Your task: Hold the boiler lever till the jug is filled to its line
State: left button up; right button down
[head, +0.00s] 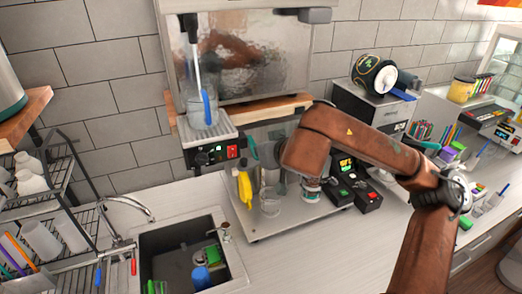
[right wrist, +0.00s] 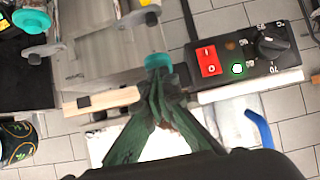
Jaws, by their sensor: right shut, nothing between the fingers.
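A box with a red switch, a lit green lamp and a dial shows in the right wrist view (right wrist: 240,68), and its panel also shows in the head view (head: 217,153). A clear jug with a blue handle (head: 203,115) stands on top of it, below a spout. I cannot make out its fill line or water level. A teal knob (right wrist: 158,61), perhaps the lever's end, lies at my right fingertips; I cannot tell whether they touch. My right gripper (right wrist: 158,80) is shut and empty; in the head view my arm mostly hides it. My left gripper is not in view.
A clear cup (head: 270,203) stands on the steel surface beneath my right arm. A sink (head: 190,250) lies at front left, beside a wire rack (head: 60,205) of cups. Black boxes (head: 367,199) stand to the right. Bare white counter lies in front.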

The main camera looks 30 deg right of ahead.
jog(key=shift+r+p, duration=0.55)
jog(key=shift+r, duration=0.5)
notch_tip(320, 180, up, 4)
jog(key=p, duration=0.3)
jog(key=shift+f+p, duration=0.15)
jog(key=shift+p, duration=0.2)
jog(key=w+r+b+v, duration=0.1)
jog(key=v, duration=0.8)
jog(key=shift+s+r+b, duration=0.25)
jog(key=shift+r+b, duration=0.15)
jog(key=shift+r, duration=0.15)
jog(key=shift+w, duration=0.15)
jog(key=w+r+g, duration=0.1)
jog(key=g, duration=0.1)
jog(key=w+r+g, duration=0.2)
jog(key=shift+g, duration=0.3)
